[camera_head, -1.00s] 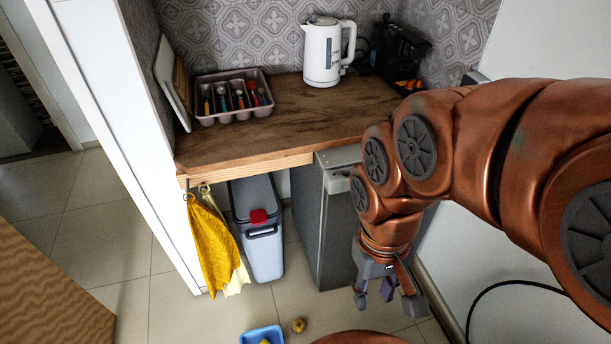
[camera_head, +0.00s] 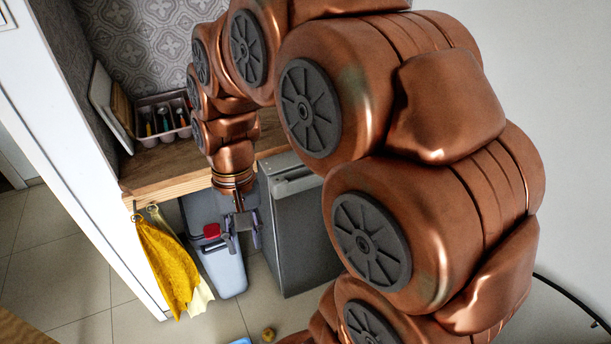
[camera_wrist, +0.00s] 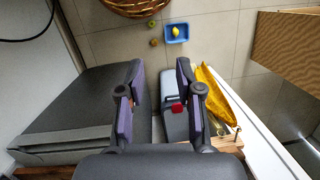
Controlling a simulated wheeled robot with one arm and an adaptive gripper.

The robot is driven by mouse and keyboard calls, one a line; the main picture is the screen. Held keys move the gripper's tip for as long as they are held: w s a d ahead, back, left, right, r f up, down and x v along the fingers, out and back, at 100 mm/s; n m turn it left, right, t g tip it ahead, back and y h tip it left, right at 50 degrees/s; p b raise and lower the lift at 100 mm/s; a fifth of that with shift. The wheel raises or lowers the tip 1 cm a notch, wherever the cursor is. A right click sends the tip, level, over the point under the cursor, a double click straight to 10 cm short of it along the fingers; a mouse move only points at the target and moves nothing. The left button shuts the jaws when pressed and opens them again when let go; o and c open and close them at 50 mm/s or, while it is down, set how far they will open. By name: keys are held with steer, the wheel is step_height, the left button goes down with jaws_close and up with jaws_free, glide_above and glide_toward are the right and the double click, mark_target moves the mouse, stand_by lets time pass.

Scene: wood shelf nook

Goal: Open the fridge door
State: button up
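The fridge (camera_head: 300,230) is a small dark grey unit under the wooden counter, with a lighter strip along its top front edge. Its door looks shut. My gripper (camera_head: 243,242) points down to the left of the fridge, in front of the bin. The fridge shows on the left of the wrist view (camera_wrist: 75,95), beside the left finger. In that view my gripper (camera_wrist: 160,64) has its two fingers spread, with nothing between them but floor and the bin's edge. I see no clear contact with the fridge. My arm hides part of the counter and the area right of the fridge.
A grey bin (camera_head: 222,262) with a red latch (camera_head: 211,230) stands left of the fridge. Yellow cloths (camera_head: 168,262) hang from the counter (camera_head: 165,172). A blue tray (camera_wrist: 177,34) and small round items lie on the open floor. A white wall is at right.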

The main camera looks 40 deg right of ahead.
steer(key=w+d+m+y, duration=0.1)
steer(key=w+d+m, duration=0.4)
steer(key=w, duration=0.4)
steer(key=m+t+y+p, duration=0.2)
steer(key=m+t, duration=0.1)
steer(key=m, duration=0.9)
glide_toward(308, 176)
steer(key=shift+w+a+f, duration=0.1)
steer(key=shift+a+f, duration=0.65)
steer(key=shift+f, duration=0.25)
steer(key=shift+d+f, duration=0.1)
steer(key=shift+f, duration=0.15)
steer(key=shift+a+f+p, duration=0.35)
steer(key=shift+f, duration=0.25)
steer(key=p+x, duration=0.2)
steer(key=x, duration=0.4)
steer(key=shift+w+d+f, duration=0.1)
steer(key=shift+w+d, duration=0.05)
